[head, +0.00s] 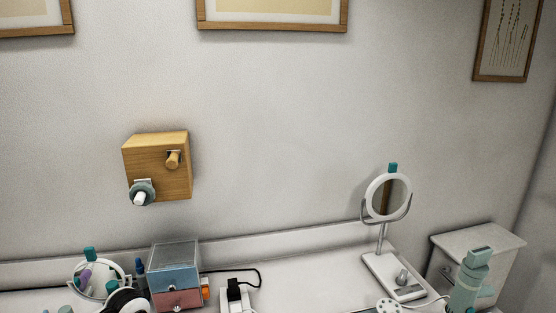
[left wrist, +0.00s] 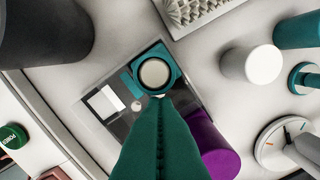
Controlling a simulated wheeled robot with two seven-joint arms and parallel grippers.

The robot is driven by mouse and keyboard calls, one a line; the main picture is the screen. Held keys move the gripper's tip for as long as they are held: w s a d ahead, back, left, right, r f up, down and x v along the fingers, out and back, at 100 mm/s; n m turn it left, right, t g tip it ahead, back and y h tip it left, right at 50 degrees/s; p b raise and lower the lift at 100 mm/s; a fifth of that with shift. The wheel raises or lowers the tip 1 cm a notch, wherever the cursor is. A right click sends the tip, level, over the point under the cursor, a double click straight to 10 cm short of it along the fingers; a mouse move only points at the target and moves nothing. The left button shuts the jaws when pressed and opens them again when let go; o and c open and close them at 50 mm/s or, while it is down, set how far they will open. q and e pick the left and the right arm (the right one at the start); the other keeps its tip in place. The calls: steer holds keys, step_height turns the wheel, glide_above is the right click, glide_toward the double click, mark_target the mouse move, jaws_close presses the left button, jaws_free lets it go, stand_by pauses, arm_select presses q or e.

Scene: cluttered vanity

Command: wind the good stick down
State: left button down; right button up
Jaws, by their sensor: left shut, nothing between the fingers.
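In the left wrist view, a teal stick-like tube (left wrist: 154,73) with a pale round top is seen end-on, just beyond my fingertips. My left gripper (left wrist: 158,104) has its teal fingers pressed together with nothing between them, and their tips overlap the tube's near edge in the picture. I cannot tell if they touch. A purple cylinder (left wrist: 213,147) is right of the fingers. A white cylinder (left wrist: 262,65) and a teal cylinder (left wrist: 300,30) stand further right. I cannot tell which is the good stick. Neither gripper shows there.
A flat dark-framed case (left wrist: 112,105) lies under the tube. A white dial (left wrist: 286,143) and a dark round object (left wrist: 45,30) flank it. In the head view, a drawer box (head: 174,276), a mirror (head: 388,197) and a wall-mounted wooden box (head: 157,166) stand around the vanity.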

arm_select(q)
steer(key=shift+s+a, duration=0.1)
steer(key=shift+s, duration=0.5)
stand_by(0.7)
steer(key=shift+f, duration=0.1)
stand_by(0.4)
steer(key=shift+d+b, duration=0.2)
steer(key=shift+b, duration=0.8)
steer(key=shift+w, duration=0.1)
steer(key=shift+w+d, duration=0.15)
steer(key=shift+w, duration=0.05)
step_height(320, 180, up, 6)
steer(key=p, duration=0.3)
